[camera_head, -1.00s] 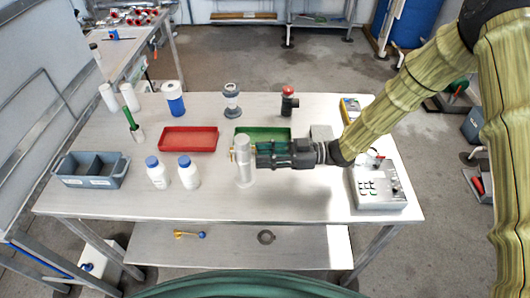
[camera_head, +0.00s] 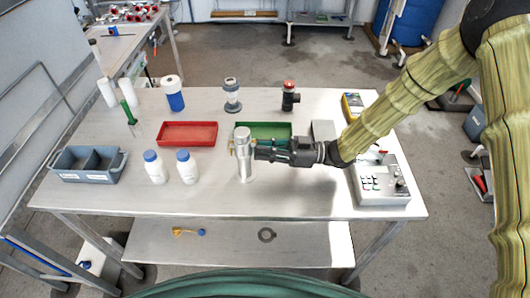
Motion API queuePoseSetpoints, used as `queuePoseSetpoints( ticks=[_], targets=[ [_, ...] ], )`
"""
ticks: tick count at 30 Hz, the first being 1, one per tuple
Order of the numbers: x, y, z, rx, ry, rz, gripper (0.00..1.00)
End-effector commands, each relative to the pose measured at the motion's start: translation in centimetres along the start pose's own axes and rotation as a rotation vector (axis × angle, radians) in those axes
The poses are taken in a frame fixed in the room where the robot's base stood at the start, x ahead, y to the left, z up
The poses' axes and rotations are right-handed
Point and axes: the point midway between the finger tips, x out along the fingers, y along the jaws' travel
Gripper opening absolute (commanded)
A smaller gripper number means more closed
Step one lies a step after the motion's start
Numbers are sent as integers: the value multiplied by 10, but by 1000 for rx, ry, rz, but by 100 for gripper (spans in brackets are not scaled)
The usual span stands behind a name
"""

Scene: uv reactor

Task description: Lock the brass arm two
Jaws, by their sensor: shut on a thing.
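A silvery metal cylinder (camera_head: 244,163), the reactor body, stands upright on the steel table. Small brass parts (camera_head: 233,148) show at its upper sides; which one is brass arm two I cannot tell. My gripper (camera_head: 262,152) reaches in from the right, level with the upper part of the cylinder. Its dark fingers are close together at the cylinder's right side, shut on a small brass part there. The fingers hide most of that part, and its angle cannot be made out.
A green tray (camera_head: 281,127) lies behind my gripper, a red tray (camera_head: 165,135) to its left. White bottles with blue caps (camera_head: 188,166) stand left of the cylinder. A control box (camera_head: 381,185) stands at the right. The table front (camera_head: 290,200) is clear.

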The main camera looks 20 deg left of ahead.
Motion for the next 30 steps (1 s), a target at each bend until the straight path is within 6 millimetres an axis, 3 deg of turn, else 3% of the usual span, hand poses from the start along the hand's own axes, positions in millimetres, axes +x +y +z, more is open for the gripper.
queuePoseSetpoints(
  ticks=[9,10,13,23,30],
  targets=[
    [0,0,0,0,9,1,0],
    [0,0,0,0,9,1,15],
    [0,0,0,0,9,1,31],
    [0,0,-1,0,9,1,31],
    [2,0,-22,-3,8,1,31]
  ],
)
